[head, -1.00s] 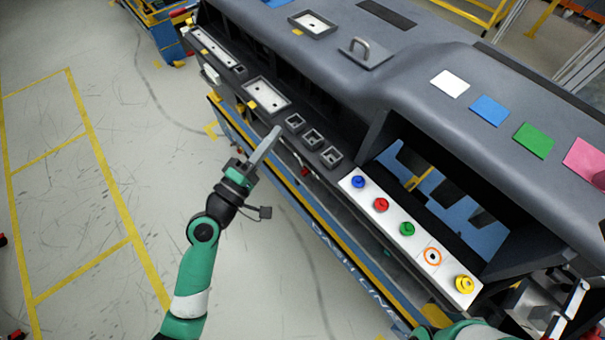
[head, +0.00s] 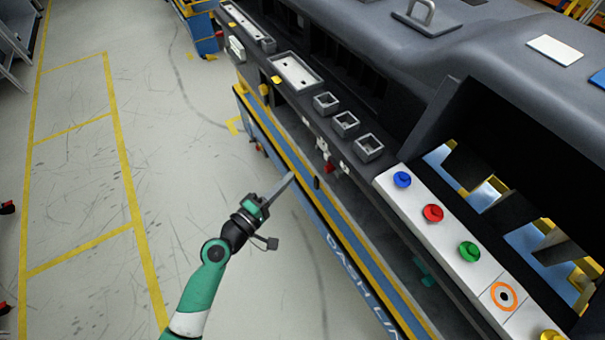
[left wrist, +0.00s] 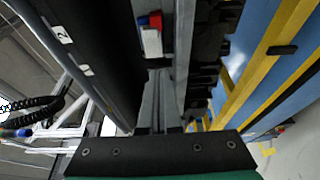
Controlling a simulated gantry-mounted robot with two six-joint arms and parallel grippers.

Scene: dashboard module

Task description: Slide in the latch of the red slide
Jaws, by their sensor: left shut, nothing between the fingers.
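A small red part (head: 330,167), which looks like the red slide, sits on the front of the dashboard module, below the row of square sockets. In the left wrist view a red piece (left wrist: 155,20) shows with a white block (left wrist: 152,43) beside it, above the fingertips in the picture. My left gripper (head: 289,180) is shut and empty, in front of the module's lower front edge and to the left of the red part, apart from it. Its grey fingers also show in the left wrist view (left wrist: 158,100). The latch itself is too small to make out.
The dashboard module (head: 330,40) fills the right side. A white strip with blue (head: 402,179), red (head: 432,213) and green (head: 469,251) knobs runs along its front. A blue and yellow rail (head: 345,235) lies below.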

